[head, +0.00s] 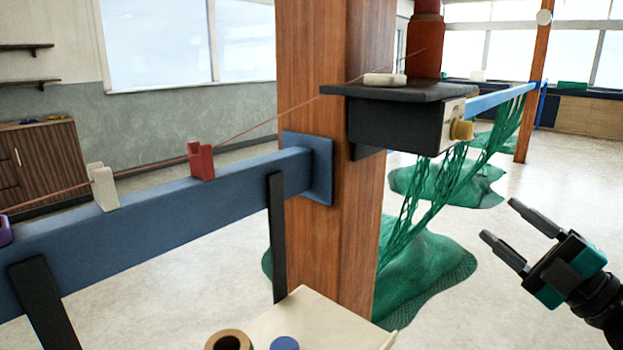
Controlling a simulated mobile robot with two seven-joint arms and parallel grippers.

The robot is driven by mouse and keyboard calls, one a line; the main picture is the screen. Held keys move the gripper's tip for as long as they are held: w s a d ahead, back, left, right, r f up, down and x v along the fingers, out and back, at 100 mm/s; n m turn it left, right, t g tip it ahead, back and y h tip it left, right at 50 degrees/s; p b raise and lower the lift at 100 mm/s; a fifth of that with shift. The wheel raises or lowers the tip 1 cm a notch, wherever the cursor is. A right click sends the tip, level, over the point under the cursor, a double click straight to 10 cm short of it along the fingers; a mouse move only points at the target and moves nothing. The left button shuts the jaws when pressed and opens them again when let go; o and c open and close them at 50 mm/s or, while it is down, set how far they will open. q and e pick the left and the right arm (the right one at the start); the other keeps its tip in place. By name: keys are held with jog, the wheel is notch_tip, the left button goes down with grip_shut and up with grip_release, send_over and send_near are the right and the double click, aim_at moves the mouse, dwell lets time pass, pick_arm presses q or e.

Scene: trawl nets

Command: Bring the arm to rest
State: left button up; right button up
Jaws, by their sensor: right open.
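My right gripper (522,238) comes in from the lower right of the head view. Its two dark fingers are spread apart with nothing between them. It hangs in free air over the pale floor, to the right of the green net (428,265) and apart from it. My left gripper does not show in this view.
A wooden post (333,110) stands in the middle, with a blue beam (160,220) on its left and a black box (395,122) on its right. A pale table (320,325) is at the bottom. The floor (480,320) near my right gripper is clear.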

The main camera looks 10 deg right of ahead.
notch_tip(320, 180, down, 14)
jog(key=a+m+t+h, duration=0.1)
jog(key=a+m+h, duration=0.1)
jog(key=m+h, duration=0.75)
jog(key=s+a+f+m+g, duration=0.4)
jog(key=s+a+f, duration=0.2)
jog(key=f, duration=0.6)
jog(key=s+a+f+m+g+p, duration=0.1)
jog(key=s+a+f+m+g, duration=0.4)
jog(key=f, duration=0.7)
jog(key=s+a+h, duration=0.1)
jog(key=s+a, duration=0.1)
jog(key=a, duration=0.2)
jog(key=shift+a, duration=0.3)
jog(key=shift+m, duration=0.25)
